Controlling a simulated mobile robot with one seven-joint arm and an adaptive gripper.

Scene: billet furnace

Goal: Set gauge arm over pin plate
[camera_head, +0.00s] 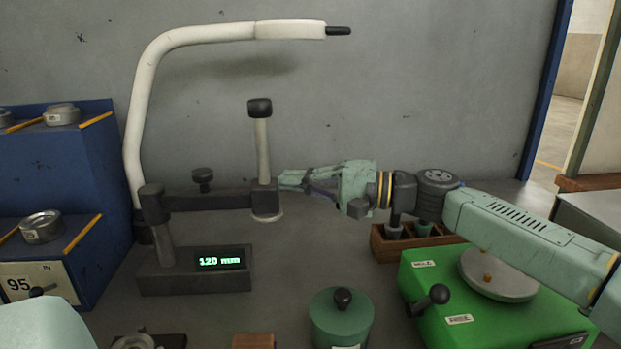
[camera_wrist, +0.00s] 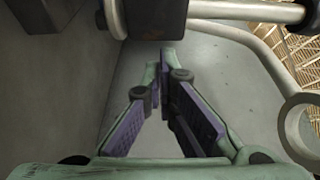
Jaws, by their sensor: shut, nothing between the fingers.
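The gauge arm (camera_head: 222,196) is a dark horizontal bar on a post over a dark base whose display (camera_head: 221,259) reads 120 mm. At its right end stands a pale vertical rod (camera_head: 262,150) with a black cap and a pale ring at the bottom. My gripper (camera_head: 284,181) is shut and empty, its tips close to the rod's right side; contact cannot be told. In the wrist view my fingers (camera_wrist: 161,65) converge below a dark block (camera_wrist: 156,17), probably the bar's end. A round pale plate with a small brass pin (camera_head: 497,279), likely the pin plate, sits on the green box.
The green box (camera_head: 445,288) has a black-knobbed lever at its left. A wooden rack (camera_head: 384,246) stands behind it. A green lidded pot (camera_head: 341,322) is at front centre. A blue shelf (camera_head: 60,165) with metal rings is at left. A white curved lamp (camera_head: 200,38) arches overhead.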

